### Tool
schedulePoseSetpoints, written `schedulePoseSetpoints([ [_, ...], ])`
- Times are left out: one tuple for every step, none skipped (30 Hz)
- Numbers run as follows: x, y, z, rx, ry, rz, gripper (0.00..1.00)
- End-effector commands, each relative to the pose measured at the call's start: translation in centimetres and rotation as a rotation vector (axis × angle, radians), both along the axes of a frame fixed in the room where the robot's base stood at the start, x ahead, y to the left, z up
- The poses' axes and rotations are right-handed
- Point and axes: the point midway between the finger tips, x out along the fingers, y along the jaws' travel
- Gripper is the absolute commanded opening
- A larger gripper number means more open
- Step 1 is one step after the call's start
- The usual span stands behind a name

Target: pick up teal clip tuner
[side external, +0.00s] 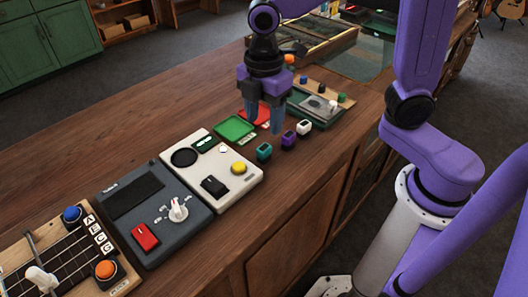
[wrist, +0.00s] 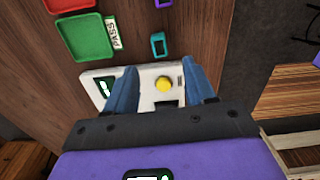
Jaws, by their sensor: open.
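The teal clip tuner (side external: 264,151) stands on the wooden counter near its front edge, at the near end of a short row with a purple tuner (side external: 289,139) and a white tuner (side external: 303,127). In the wrist view the teal tuner (wrist: 158,46) shows just beyond the gap between my fingers, and the purple one (wrist: 163,3) is cut by the top edge. My gripper (side external: 263,120) is open and empty, with its blue fingers pointing down above the counter. It is apart from the teal tuner. In the wrist view my gripper (wrist: 159,68) shows both fingers spread.
A green tray (side external: 233,128) and a red tray (side external: 258,115) lie behind the tuner row. A white panel (side external: 238,190) with a yellow button (side external: 239,168) sits left of the teal tuner. A dark board (side external: 296,97) with knobs lies farther back.

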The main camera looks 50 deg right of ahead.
Motion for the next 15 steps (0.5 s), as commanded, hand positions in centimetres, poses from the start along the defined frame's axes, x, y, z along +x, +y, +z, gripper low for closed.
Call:
schedulePoseSetpoints([
  [-0.1, -0.1, -1.0, -0.004, 0.005, 0.0, 0.54],
  [-0.1, -0.1, -1.5, -0.003, 0.004, 0.0, 0.54],
  [-0.1, -0.1, -2.1, -0.003, 0.004, 0.0, 0.54],
  [-0.1, -0.1, -2.5, -0.003, 0.004, 0.0, 0.54],
  [0.0, 0.0, -2.9, -0.002, 0.002, 0.0, 0.54],
  [0.0, 0.0, -3.3, -0.002, 0.002, 0.0, 0.54],
  [0.0, 0.0, -3.6, -0.001, 0.002, 0.0, 0.54],
  [0.0, 0.0, -3.8, -0.002, 0.002, 0.0, 0.54],
  [0.0, 0.0, -3.9, -0.001, 0.001, 0.0, 0.54],
  [0.0, 0.0, -4.0, 0.0, 0.0, 0.0, 0.54],
  [0.0, 0.0, -4.1, 0.0, 0.0, 0.0, 0.54],
  [0.0, 0.0, -4.4, 0.0, 0.0, -0.001, 0.54],
  [0.0, -0.1, -4.6, -0.001, 0.001, -0.001, 0.54],
  [0.0, -0.1, -4.9, -0.002, 0.002, -0.001, 0.54],
  [0.0, -0.1, -5.5, -0.002, 0.002, -0.001, 0.54],
])
